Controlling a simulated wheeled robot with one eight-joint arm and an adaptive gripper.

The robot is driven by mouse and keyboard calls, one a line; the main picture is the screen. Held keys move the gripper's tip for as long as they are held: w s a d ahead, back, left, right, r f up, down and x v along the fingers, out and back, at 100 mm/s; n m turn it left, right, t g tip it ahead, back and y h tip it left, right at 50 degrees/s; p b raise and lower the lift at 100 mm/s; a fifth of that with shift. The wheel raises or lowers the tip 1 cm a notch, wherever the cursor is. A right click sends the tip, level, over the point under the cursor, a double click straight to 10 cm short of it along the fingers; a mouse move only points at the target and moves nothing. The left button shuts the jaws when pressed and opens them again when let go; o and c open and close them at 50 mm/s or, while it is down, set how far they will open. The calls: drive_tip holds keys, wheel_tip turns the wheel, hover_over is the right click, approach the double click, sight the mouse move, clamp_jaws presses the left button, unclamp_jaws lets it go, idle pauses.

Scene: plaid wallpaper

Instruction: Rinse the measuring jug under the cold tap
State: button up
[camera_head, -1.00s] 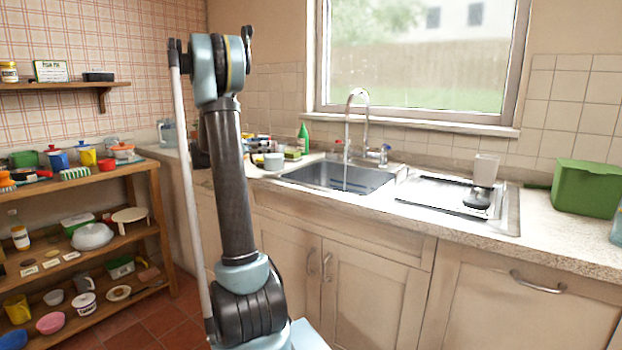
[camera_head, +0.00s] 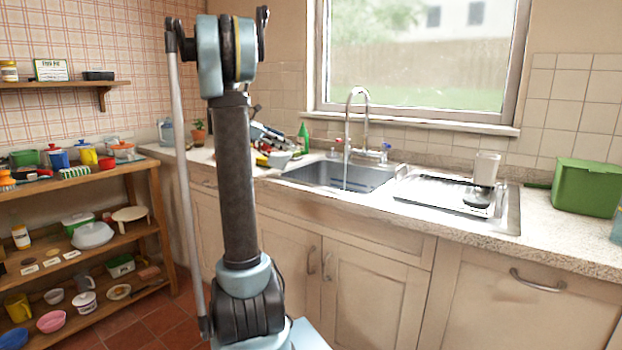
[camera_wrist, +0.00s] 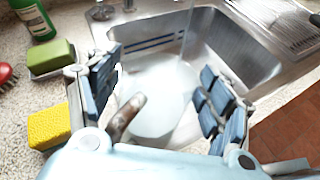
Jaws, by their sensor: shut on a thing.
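The whitish, translucent measuring jug (camera_wrist: 160,92) is between the blue-padded fingers of my gripper (camera_wrist: 160,88) in the wrist view. My gripper is shut on it. A brownish, handle-like shape shows at its left side. In the head view the jug (camera_head: 279,160) is at the left end of the sink (camera_head: 345,188), and my gripper (camera_head: 270,137) is partly hidden by my arm. The tap (camera_head: 358,100) has a blue-marked cold handle (camera_head: 385,152). A thin stream of water (camera_head: 345,180) runs into the sink, and the stream (camera_wrist: 188,30) falls beyond the jug in the wrist view.
A green bottle (camera_wrist: 35,18), a green sponge in a dish (camera_wrist: 50,57) and a yellow sponge (camera_wrist: 48,127) are left of the gripper. A draining board (camera_head: 440,192) with a white cup (camera_head: 486,168) lies right of the sink. A green bin (camera_head: 587,187) stands farther right.

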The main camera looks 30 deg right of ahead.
sight(294, 150)
drive_tip(key=shift+s+d+f+m+t+y, duration=0.15)
drive_tip(key=shift+s+d+y, duration=0.2)
drive_tip(key=shift+d+y, duration=0.25)
drive_tip(key=shift+s+d+f+m+t+y, duration=0.15)
drive_tip(key=shift+s+d+y, duration=0.2)
drive_tip(key=shift+d+y, duration=0.25)
drive_tip(key=shift+s+d+r, duration=0.1)
drive_tip(key=shift+d+r, duration=0.15)
drive_tip(key=shift+r, duration=0.05)
drive_tip(key=shift+s+d+r+t+y+p, duration=0.15)
drive_tip(key=shift+d+r+t+y+p, duration=0.15)
drive_tip(key=shift+y+p, duration=0.3)
drive_tip(key=shift+s+d+f+m+t+y+p, duration=0.4)
drive_tip(key=shift+d+f+t+y+p, duration=0.2)
drive_tip(key=shift+y+p, duration=0.65)
idle(1.0)
drive_tip(key=shift+s+d+f+m+t+y+p, duration=0.2)
drive_tip(key=shift+d+f+y+p, duration=0.2)
drive_tip(key=shift+y+p, duration=0.2)
drive_tip(key=shift+s+d+f+m+t+y+p, duration=0.15)
drive_tip(key=shift+d+f+t+y+p, duration=0.1)
drive_tip(key=shift+d+y+p, duration=0.25)
idle(1.1)
drive_tip(key=shift+s+d+f, duration=0.2)
drive_tip(key=shift+s+d+f+t+y+p, duration=0.3)
drive_tip(key=shift+s+d+y+p, duration=0.1)
drive_tip(key=shift+d+y+p, duration=0.25)
idle(0.3)
